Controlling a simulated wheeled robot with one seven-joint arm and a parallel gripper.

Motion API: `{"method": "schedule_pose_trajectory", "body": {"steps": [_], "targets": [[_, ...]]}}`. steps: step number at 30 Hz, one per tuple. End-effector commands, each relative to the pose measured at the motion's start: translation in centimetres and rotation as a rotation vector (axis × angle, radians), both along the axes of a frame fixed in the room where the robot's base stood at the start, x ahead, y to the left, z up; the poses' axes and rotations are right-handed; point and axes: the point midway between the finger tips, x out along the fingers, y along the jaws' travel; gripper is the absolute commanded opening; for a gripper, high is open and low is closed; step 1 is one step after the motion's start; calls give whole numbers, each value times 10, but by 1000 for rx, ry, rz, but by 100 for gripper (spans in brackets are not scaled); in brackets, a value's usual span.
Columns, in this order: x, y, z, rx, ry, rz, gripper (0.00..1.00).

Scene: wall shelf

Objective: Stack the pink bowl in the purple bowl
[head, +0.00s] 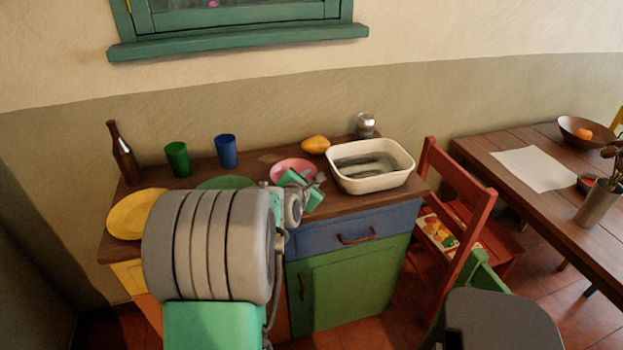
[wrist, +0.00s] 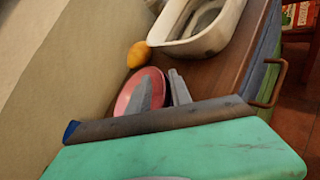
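The pink bowl (head: 290,166) sits on the wooden cabinet top, partly hidden behind my gripper (head: 309,184) in the head view. In the wrist view the pink bowl (wrist: 152,76) lies around and between the two grey fingers of my gripper (wrist: 160,77). One finger reaches over the inside of the bowl and the other is at its right rim. The fingers stand apart with a gap between them; contact with the rim cannot be told. I cannot make out a purple bowl; my arm hides part of the cabinet top.
A white basin (head: 372,184) stands right of the bowl, with an orange-yellow fruit (head: 316,145) behind. A green plate (head: 222,182), yellow plate (head: 128,216), green cup (head: 177,159), blue cup (head: 226,151) and brown bottle (head: 123,157) are on the left. A red chair (head: 462,184) stands right.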

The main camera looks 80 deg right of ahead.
Motion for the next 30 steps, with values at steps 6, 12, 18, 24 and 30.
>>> {"method": "schedule_pose_trajectory", "body": {"steps": [6, 12, 18, 24, 30], "targets": [[1, 6, 7, -2, 0, 1, 25], [4, 49, 24, -4, 0, 3, 25], [6, 94, 41, -3, -1, 4, 25], [5, 113, 46, -1, 0, 1, 25], [62, 135, 36, 93, -210, 36, 25]]}}
